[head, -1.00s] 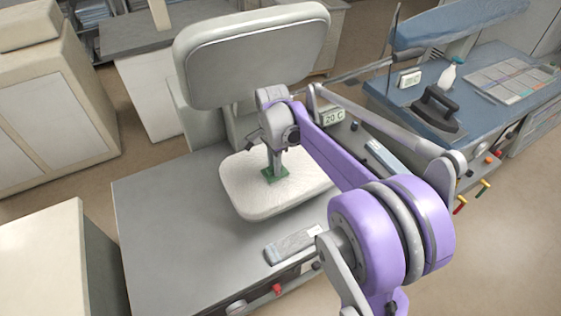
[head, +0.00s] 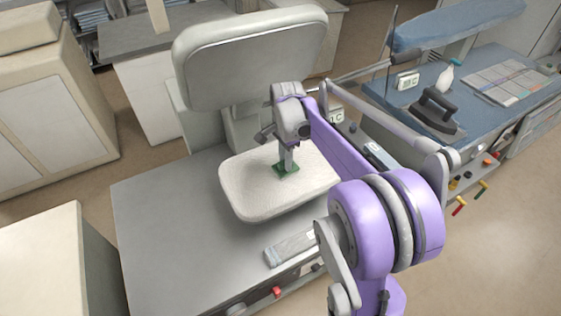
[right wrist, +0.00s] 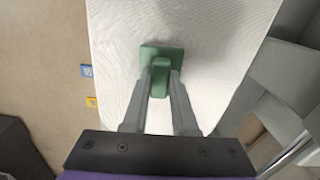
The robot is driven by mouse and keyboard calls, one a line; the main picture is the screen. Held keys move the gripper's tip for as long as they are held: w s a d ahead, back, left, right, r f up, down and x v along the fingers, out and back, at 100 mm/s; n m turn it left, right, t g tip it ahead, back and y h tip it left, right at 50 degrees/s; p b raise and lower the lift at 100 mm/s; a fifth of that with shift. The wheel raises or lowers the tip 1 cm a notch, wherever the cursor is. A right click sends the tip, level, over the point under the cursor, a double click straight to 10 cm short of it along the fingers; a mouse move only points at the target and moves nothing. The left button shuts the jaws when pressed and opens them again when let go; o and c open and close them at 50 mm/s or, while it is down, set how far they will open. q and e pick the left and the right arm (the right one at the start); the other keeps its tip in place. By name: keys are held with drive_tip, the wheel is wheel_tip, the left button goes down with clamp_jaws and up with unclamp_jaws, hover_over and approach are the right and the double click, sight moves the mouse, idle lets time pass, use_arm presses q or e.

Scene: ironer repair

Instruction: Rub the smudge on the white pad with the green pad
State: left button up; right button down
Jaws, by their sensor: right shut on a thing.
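The white pad (head: 245,190) lies flat on the grey press table, under the raised upper plate. It fills much of the right wrist view (right wrist: 212,65). My right gripper (head: 286,163) points down over the pad and is shut on the green pad (head: 287,170). In the right wrist view the fingers (right wrist: 160,85) close on the grip of the green pad (right wrist: 161,54). The green pad appears to rest on the white surface. No smudge is visible; it may be hidden under the green pad or the arm. My left gripper is not in view.
The raised press plate (head: 252,60) stands just behind the pad. An iron (head: 434,110) and a white bottle (head: 447,78) stand on the blue table at right. The table's left side is clear.

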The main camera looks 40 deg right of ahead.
drive_tip(key=shift+s+d, duration=0.25)
drive_tip(key=shift+d, duration=1.35)
drive_tip(key=shift+s+d, duration=0.2)
drive_tip(key=shift+d, duration=1.35)
drive_tip(key=shift+f, duration=0.1)
drive_tip(key=shift+w+a+f, duration=0.15)
drive_tip(key=shift+a, duration=1.9)
drive_tip(key=shift+w+a, duration=0.2)
drive_tip(key=shift+a, duration=0.95)
drive_tip(key=shift+w+a, duration=0.25)
drive_tip(key=shift+a, duration=0.85)
drive_tip(key=shift+w+a, duration=0.2)
drive_tip(key=shift+a, duration=0.95)
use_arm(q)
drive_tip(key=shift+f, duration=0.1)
use_arm(e)
drive_tip(key=shift+d+r, duration=0.1)
drive_tip(key=shift+r, duration=0.15)
drive_tip(key=shift+r, duration=0.5)
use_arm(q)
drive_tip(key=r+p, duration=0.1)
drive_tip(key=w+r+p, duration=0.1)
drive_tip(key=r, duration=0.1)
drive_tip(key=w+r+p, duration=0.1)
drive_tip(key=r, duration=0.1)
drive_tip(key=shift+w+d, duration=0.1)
use_arm(e)
wheel_tip(320, 180, up, 6)
